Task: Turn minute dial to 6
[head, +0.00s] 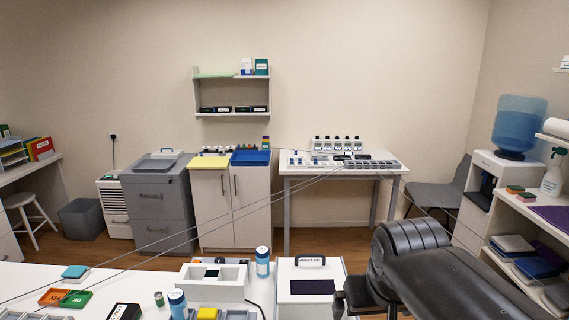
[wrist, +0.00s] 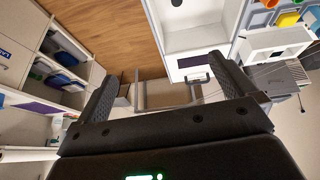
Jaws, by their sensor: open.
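I cannot pick out a minute dial with certainty in either view. A white box (head: 296,271) with a dark panel and a small unreadable label stands on the near table, just left of my arm. A row of small white units with dark round parts (head: 336,144) stands on the white back table; they are too small to read. My gripper (wrist: 165,85) is open and empty in the wrist view, its two dark fingers wide apart, touching nothing. In the head view my black arm covers the lower right and hides part of the near table.
A grey chair (head: 434,188) and a water dispenser (head: 519,126) stand right. Brown floor lies open between the near table and the back furniture.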

